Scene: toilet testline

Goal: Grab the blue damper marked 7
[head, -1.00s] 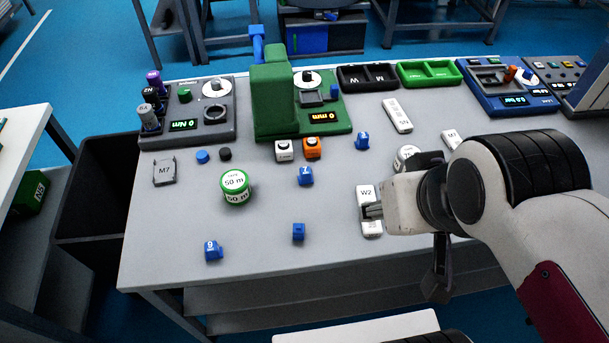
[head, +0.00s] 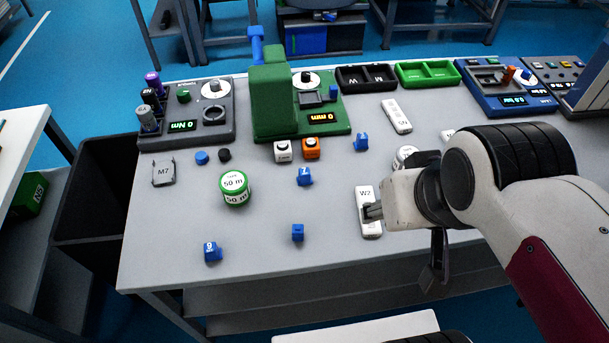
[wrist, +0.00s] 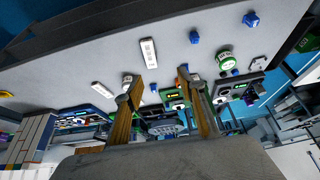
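A small blue damper (head: 304,177) with a light mark that looks like 7 stands mid-table in the head view, right of the green-and-white tape roll (head: 234,189). Other blue dampers stand apart: one (head: 361,142) behind to the right, one (head: 298,232) nearer the front, and one (head: 212,252) at front left that seems marked 9.
White and orange cubes (head: 311,148) stand behind the damper, before the green device (head: 275,100). A grey torque tester (head: 186,112) is at back left, and a white bar (head: 397,115) at back right. The grey table (head: 250,270) is clear around the front dampers.

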